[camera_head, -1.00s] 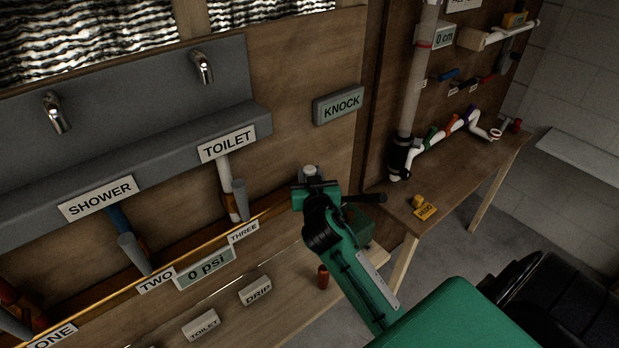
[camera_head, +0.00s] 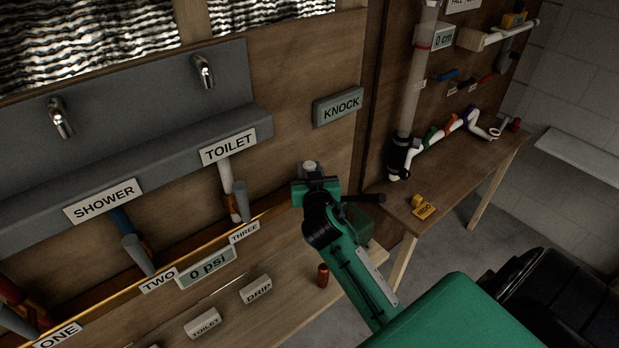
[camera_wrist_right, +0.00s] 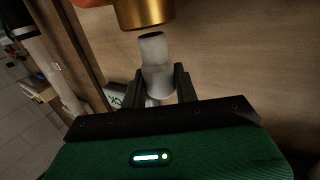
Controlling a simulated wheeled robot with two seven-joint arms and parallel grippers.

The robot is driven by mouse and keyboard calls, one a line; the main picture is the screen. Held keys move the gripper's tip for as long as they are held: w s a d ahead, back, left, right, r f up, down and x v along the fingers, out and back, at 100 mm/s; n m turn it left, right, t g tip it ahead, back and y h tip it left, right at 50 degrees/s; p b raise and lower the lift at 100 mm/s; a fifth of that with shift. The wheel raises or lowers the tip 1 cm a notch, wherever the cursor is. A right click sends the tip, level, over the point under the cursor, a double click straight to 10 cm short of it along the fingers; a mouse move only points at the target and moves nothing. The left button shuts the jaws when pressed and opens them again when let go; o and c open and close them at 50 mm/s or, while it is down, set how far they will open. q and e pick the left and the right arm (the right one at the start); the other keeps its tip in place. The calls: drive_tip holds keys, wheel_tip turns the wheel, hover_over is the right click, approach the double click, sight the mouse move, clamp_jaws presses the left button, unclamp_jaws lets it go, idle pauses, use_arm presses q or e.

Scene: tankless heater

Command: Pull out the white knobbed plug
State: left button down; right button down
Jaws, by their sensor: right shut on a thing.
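The white knobbed plug (camera_wrist_right: 154,62) is a pale, short cylinder between the two dark fingers of my right gripper (camera_wrist_right: 160,84) in the right wrist view. My right gripper is shut on it. The plug's upper end is close below a brass fitting (camera_wrist_right: 146,14); I cannot tell whether they touch. In the head view only the plug's pale top (camera_head: 309,167) shows just beyond my right gripper (camera_head: 314,184), in front of the wooden wall. The gripper hides the rest of it. My left gripper is not in view.
A KNOCK sign (camera_head: 338,106) is on the wall above right of the gripper. A red-brown cylinder (camera_head: 323,276) stands on the bench below. DRIP (camera_head: 256,289) and TOILET (camera_head: 204,322) blocks are lower left. A pipe workbench (camera_head: 455,183) stands at the right.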

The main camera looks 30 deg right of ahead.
sight(310, 165)
drive_tip(key=shift+r+p, duration=1.5)
drive_tip(key=shift+r, duration=0.55)
